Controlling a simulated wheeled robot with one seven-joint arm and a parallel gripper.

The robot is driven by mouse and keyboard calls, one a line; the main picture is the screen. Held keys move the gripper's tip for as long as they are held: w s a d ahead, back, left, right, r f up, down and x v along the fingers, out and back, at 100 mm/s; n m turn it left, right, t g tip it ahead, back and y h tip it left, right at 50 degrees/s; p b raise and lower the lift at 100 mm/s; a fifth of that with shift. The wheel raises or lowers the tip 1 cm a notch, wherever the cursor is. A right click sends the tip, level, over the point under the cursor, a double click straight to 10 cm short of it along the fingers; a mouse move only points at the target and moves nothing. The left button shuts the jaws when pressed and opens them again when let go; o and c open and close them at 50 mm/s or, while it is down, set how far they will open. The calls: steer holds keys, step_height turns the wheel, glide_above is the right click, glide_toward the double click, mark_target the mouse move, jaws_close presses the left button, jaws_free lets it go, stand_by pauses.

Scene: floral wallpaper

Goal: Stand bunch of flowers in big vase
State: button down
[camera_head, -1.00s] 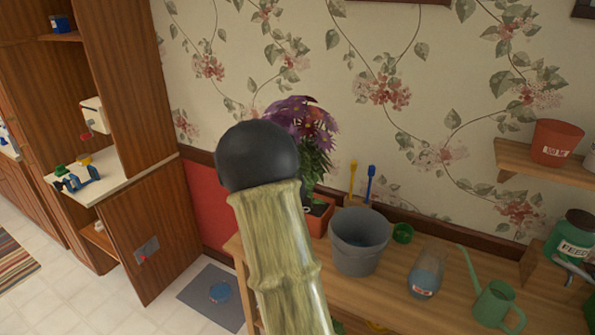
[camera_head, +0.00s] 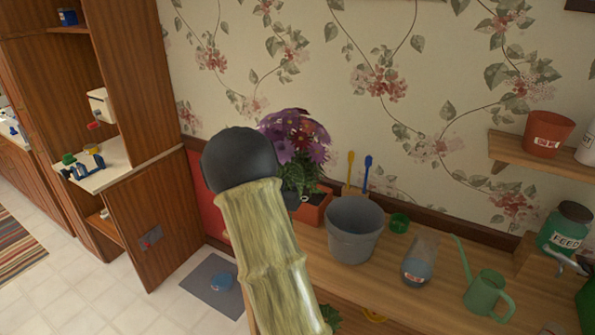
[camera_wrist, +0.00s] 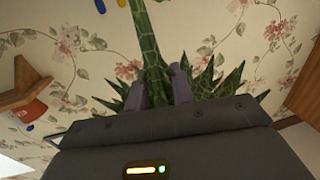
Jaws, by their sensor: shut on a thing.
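The bunch of flowers (camera_head: 297,140), with purple blooms and green leaves, shows beyond my arm in the head view, above the left end of the bench. In the wrist view my gripper (camera_wrist: 162,88) is shut on its green stem (camera_wrist: 150,40), with spiky leaves around the fingers. In the head view my arm mostly hides the gripper. A grey bucket-shaped vessel (camera_head: 354,247), wide and open at the top, stands on the bench right of the flowers. No label shows which is the big vase.
The wooden bench (camera_head: 375,285) also holds an orange planter (camera_head: 316,208), small yellow and blue tools, a green cup (camera_head: 399,223) and a green watering can (camera_head: 487,297). A shelf with a red pot (camera_head: 548,135) is at right. A tall wooden cabinet (camera_head: 150,240) stands left.

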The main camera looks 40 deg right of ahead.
steer(key=w+a+f+n+t+y+b, duration=0.1)
steer(key=a+f+n+t+y, duration=0.1)
steer(key=a+f, duration=0.55)
steer(key=w+a+f+n+t+y, duration=0.2)
steer(key=a+f, duration=0.4)
steer(key=f, duration=0.3)
steer(key=s+a+f+n+t+y, duration=0.2)
steer(key=a+f+y, duration=0.3)
steer(key=a, duration=0.3)
steer(key=s+a+f+n+t+y+b, duration=0.1)
steer(key=s+a+f+n+t+y, duration=0.1)
steer(key=a+f+n+y, duration=0.3)
steer(key=s+a+f+y, duration=0.1)
steer(key=a+f, duration=0.2)
steer(key=shift+s+a+f+n, duration=0.25)
steer(key=shift+a+n, duration=0.05)
steer(key=shift+a, duration=0.25)
